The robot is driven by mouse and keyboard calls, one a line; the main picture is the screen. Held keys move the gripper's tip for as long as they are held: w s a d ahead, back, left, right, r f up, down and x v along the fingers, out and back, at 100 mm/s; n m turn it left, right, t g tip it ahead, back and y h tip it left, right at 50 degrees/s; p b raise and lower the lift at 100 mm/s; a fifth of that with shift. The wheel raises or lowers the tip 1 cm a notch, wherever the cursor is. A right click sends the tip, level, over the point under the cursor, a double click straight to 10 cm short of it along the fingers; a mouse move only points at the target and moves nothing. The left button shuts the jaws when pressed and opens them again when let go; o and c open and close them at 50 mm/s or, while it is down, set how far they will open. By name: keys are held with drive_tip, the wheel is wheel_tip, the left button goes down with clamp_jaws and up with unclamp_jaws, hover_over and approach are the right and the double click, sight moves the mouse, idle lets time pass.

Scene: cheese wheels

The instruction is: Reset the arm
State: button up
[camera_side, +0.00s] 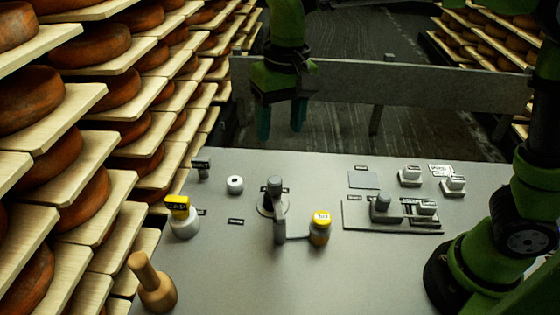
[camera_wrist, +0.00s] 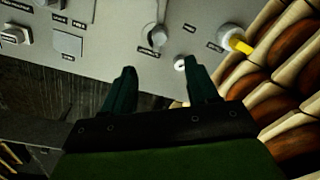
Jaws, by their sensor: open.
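My gripper (camera_side: 281,118) hangs above the far edge of the grey table (camera_side: 200,275) in the side view, fingers pointing down. Its two dark green fingers are apart with nothing between them. In the wrist view my gripper (camera_wrist: 160,88) also shows open and empty, with the table panel beyond the fingertips. No object touches the fingers in either view.
Cheese shelves (camera_side: 75,110) line the left. A grey rail (camera_side: 420,82) runs behind.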

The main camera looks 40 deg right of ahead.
drive_tip(key=s+d+m+t+y, duration=0.1)
drive_tip(key=s+d+t, duration=0.5)
drive_tip(key=s+d, duration=0.7)
drive_tip(key=shift+s+d+r+m+t, duration=0.2)
drive_tip(key=shift+s+d+m+t, duration=0.1)
drive_tip(key=shift+s, duration=0.1)
idle(0.6)
